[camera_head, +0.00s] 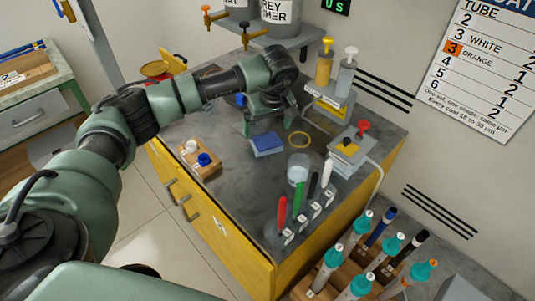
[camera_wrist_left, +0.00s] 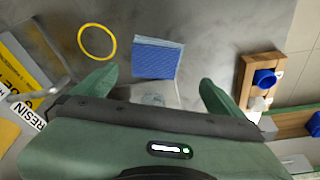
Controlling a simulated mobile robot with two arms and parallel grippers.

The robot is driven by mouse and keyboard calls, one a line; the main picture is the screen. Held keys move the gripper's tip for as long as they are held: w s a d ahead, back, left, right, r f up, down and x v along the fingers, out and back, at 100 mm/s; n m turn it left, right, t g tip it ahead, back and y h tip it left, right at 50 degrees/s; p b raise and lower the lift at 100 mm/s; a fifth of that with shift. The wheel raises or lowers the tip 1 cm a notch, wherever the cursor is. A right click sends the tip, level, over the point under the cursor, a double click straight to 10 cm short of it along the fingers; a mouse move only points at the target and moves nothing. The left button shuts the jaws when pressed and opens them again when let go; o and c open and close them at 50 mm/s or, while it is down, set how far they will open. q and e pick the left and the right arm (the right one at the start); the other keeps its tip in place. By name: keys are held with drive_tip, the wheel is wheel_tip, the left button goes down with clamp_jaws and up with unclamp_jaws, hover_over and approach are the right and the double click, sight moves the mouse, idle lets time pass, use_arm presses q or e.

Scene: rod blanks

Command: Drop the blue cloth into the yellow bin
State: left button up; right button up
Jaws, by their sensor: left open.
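The blue cloth (camera_head: 268,144) lies as a flat folded square on the grey bench top, just in front of my left gripper (camera_head: 270,114). In the left wrist view the cloth (camera_wrist_left: 158,57) shows whole, beyond and between the tips of the two green fingers. My left gripper (camera_wrist_left: 158,78) is open, with nothing seen between its fingers. What looks like the yellow bin (camera_head: 173,61) shows only in part at the bench's far left, behind my left arm, with a red and yellow rim beside it. My right gripper is not seen.
A yellow ring (camera_head: 299,140) lies right of the cloth, with a clear beaker (camera_head: 298,170) in front. A wooden block with white and blue knobs (camera_head: 199,160) stands at the left edge. Coloured pens (camera_head: 299,194) stand at the front; dispensers (camera_head: 332,80) stand at the right.

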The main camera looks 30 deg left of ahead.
sight(267, 142)
use_arm(q)
drive_tip(key=x, duration=0.2)
drive_tip(key=p+x, duration=0.1)
drive_tip(key=x, duration=0.1)
drive_tip(key=p+x, duration=0.1)
drive_tip(key=x, duration=0.2)
drive_tip(key=shift+w+d+f, duration=0.1)
drive_tip(key=shift+w+d, duration=0.15)
drive_tip(key=shift+w+a+f, duration=0.1)
drive_tip(key=shift+f, duration=0.4)
drive_tip(key=c, duration=1.3)
drive_tip(key=shift+r, duration=0.1)
wheel_tip(267, 142, up, 20)
drive_tip(key=b, duration=0.3)
